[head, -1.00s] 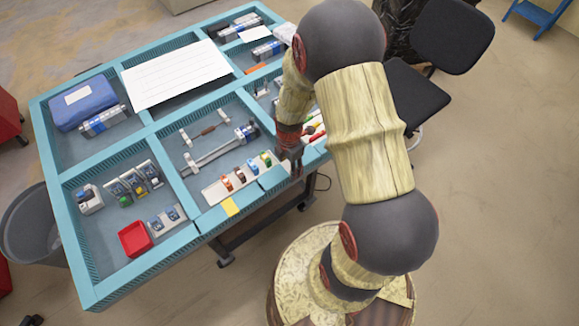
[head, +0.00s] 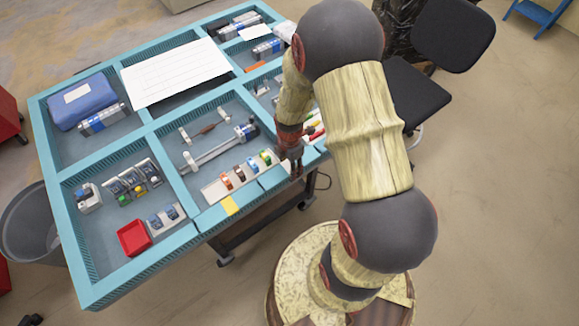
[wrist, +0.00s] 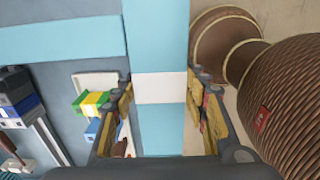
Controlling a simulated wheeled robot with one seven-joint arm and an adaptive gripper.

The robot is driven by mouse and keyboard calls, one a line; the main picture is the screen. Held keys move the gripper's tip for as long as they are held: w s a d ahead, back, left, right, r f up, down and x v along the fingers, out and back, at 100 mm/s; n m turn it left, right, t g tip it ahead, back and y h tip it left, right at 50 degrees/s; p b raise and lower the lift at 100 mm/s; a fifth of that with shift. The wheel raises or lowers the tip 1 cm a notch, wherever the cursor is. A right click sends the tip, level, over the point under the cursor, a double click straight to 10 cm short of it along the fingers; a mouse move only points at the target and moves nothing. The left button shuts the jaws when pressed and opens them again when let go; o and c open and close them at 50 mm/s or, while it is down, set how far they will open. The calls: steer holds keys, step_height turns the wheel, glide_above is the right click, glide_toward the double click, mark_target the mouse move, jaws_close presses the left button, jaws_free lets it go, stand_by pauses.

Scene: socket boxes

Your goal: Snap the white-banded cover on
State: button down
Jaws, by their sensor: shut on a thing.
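The white-banded cover is a light blue strip with a white band (wrist: 152,88) across it. In the wrist view it lies along the table's front edge. My gripper (wrist: 160,84) has one finger on each side of the strip at the white band and is shut on it. In the head view my gripper (head: 296,168) is low at the front edge, right of the row of coloured parts, and it and my arm hide the band. I cannot tell whether the cover is fully seated.
A white strip with several coloured parts (head: 238,173) lies just inside the edge. A yellow band (head: 230,205) marks the edge to its left. A red tray (head: 134,238) sits in the front left compartment. A black chair (head: 425,95) stands right of the table.

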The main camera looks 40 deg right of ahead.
steer(key=shift+f, duration=0.1)
steer(key=c, duration=0.9)
jaws_free()
steer(key=shift+o, duration=0.8)
steer(key=shift+o, duration=1.2)
step_height(320, 180, up, 8)
steer(key=p, duration=0.5)
steer(key=shift+f, duration=0.25)
